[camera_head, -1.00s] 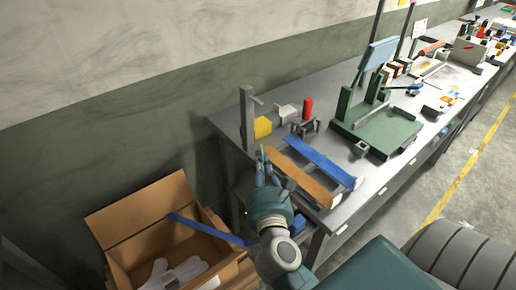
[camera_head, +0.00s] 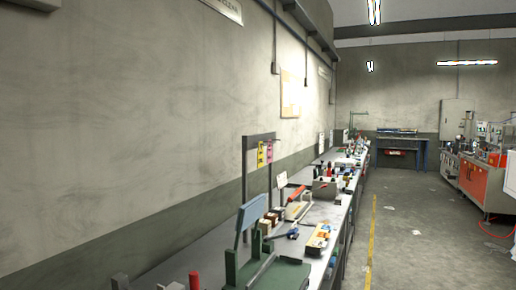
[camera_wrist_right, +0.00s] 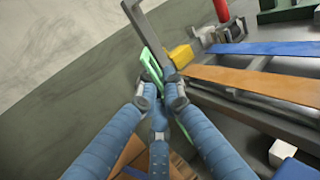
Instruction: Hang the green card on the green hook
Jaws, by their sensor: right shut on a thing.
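In the right wrist view, my right gripper (camera_wrist_right: 160,94) has its blue fingers closed on a thin green card (camera_wrist_right: 151,64). The card appears as a narrow, tilted strip, partly hidden by the fingers. A grey post (camera_wrist_right: 150,38) with a bent end stands just past the fingertips, very close to the card; I cannot tell whether they touch. No green hook can be made out clearly. In the head view, a dark stand (camera_head: 245,160) farther along the bench carries yellow and pink cards (camera_head: 264,152). My left gripper is in no view.
Beside the post are a yellow block (camera_wrist_right: 181,56) and a red cylinder (camera_wrist_right: 221,10). A blue bar (camera_wrist_right: 275,47) and an orange bar (camera_wrist_right: 255,82) lie to the right. A cardboard box (camera_wrist_right: 130,155) is below. A green press (camera_head: 270,272) stands on the bench.

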